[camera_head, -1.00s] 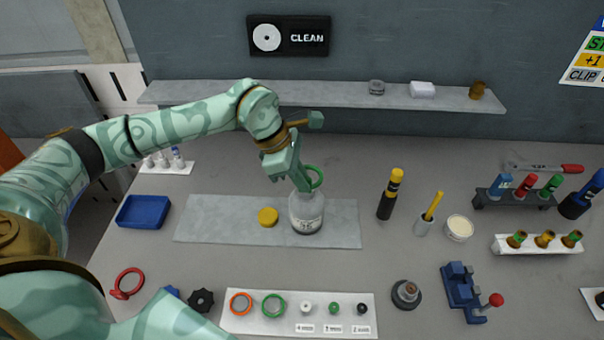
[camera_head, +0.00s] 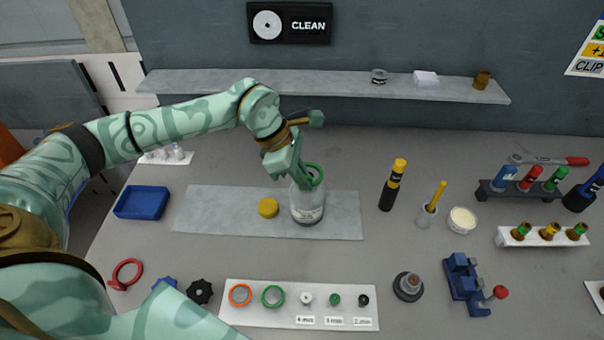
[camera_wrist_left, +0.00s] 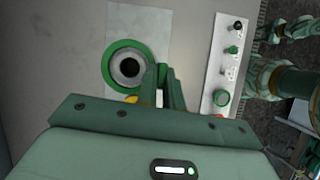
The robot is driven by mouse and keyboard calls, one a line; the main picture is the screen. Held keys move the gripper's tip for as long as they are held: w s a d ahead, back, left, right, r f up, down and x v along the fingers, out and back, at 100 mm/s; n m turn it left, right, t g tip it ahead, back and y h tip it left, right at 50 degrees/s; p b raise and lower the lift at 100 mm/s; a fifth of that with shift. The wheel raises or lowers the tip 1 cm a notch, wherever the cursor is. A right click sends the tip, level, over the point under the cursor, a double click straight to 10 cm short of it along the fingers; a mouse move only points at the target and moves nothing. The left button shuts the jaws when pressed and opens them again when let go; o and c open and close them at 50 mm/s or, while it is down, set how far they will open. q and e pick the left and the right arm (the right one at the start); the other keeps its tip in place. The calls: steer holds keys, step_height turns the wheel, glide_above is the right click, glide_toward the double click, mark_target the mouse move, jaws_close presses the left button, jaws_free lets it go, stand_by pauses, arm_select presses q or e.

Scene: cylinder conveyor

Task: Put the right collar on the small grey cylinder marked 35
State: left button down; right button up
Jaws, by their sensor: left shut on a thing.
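The grey cylinder (camera_head: 308,210) stands upright on the grey mat; its marking is too small to read. My left gripper (camera_head: 302,183) is over its top, shut on a green collar (camera_head: 315,171). In the left wrist view the gripper (camera_wrist_left: 163,88) holds the collar (camera_wrist_left: 112,50) at one side, and the collar frames the cylinder's grey top (camera_wrist_left: 128,68) with its dark hole. I cannot tell whether the collar touches the cylinder. An orange ring (camera_head: 240,295) and another green ring (camera_head: 272,296) lie on the white tray. My right gripper does not show.
A yellow lid (camera_head: 268,208) lies on the mat (camera_head: 215,205), left of the cylinder. The white tray (camera_head: 320,285) also holds several small knobs. A blue tray (camera_head: 141,202) is at left. A black-yellow marker (camera_head: 393,185) and a cup (camera_head: 427,216) stand at right.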

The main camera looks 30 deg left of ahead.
arm_select(q)
steer(key=shift+f+b, duration=0.8)
steer(key=shift+f, duration=0.55)
steer(key=c, duration=1.5)
jaws_free()
steer(key=shift+r, duration=0.1)
steer(key=shift+o, duration=0.2)
steer(key=shift+r, duration=0.1)
steer(key=shift+r+p, duration=2.25)
steer(key=shift+r, duration=0.7)
steer(key=shift+f, duration=0.15)
